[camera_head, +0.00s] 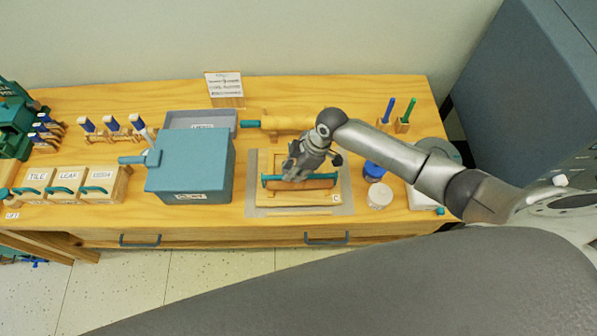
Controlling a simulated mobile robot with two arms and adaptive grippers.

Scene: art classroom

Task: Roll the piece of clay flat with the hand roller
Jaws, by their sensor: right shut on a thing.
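My right gripper (296,172) reaches in from the right and points down over the wooden work board (270,160). It is shut on the hand roller (267,179), whose teal bar runs across the board left to right. A brown-orange strip (318,184) shows just beneath the teal bar. I cannot tell whether it is the clay or the roller's own cylinder. The gripper hides the middle of the roller and part of the board. My left gripper is not in view.
A teal box (190,170) stands left of the board. A wooden rolling pin (285,123) with a teal handle lies behind it. A blue jar (374,170) and a pale round pot (379,196) stand close on the right. Labelled wooden boxes (67,190) fill the left.

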